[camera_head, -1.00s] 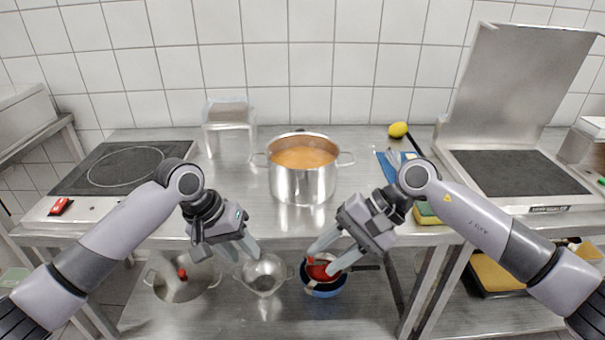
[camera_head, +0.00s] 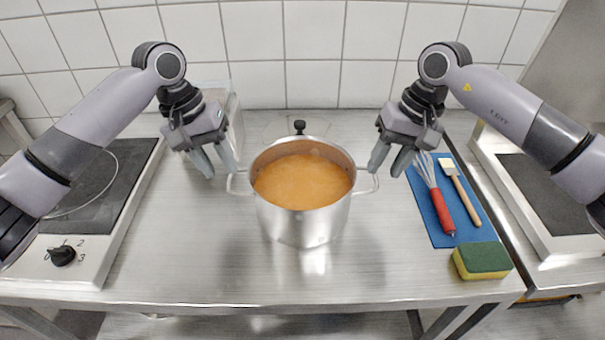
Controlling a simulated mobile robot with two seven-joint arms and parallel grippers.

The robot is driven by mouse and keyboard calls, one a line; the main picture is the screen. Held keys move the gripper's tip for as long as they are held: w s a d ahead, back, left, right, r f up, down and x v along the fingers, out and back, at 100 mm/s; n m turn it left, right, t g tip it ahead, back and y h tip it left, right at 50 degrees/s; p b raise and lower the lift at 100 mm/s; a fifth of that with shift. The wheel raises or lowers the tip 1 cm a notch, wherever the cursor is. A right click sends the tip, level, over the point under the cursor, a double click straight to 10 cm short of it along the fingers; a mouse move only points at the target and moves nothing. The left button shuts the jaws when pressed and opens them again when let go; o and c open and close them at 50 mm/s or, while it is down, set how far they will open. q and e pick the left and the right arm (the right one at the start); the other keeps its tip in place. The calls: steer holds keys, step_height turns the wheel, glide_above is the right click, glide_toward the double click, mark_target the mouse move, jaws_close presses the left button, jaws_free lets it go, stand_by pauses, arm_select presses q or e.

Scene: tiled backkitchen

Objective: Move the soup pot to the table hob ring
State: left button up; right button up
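The soup pot (camera_head: 303,222) is a steel pot full of orange soup, upright on the steel table, with a loop handle on each side. The hob ring (camera_head: 86,186) is a circle on the dark plate of the hob at the left, partly hidden by my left arm. My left gripper (camera_head: 221,172) is open and empty, just above and left of the pot's left handle. My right gripper (camera_head: 388,169) is open and empty, just above and right of the pot's right handle. Neither gripper is closed on a handle.
A blue cloth (camera_head: 430,213) with a whisk (camera_head: 433,192) and a brush (camera_head: 463,193) lies right of the pot. A sponge (camera_head: 483,261) is at the front right. A clear container (camera_head: 233,115) stands behind my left gripper. The steel between pot and hob is clear.

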arm_select(q)
steer(key=shift+w, duration=0.2)
arm_select(e)
steer(key=shift+w+r, duration=0.1)
steer(key=shift+w, duration=0.1)
arm_select(q)
steer(key=shift+s, duration=0.1)
arm_select(e)
steer(key=shift+s, duration=0.15)
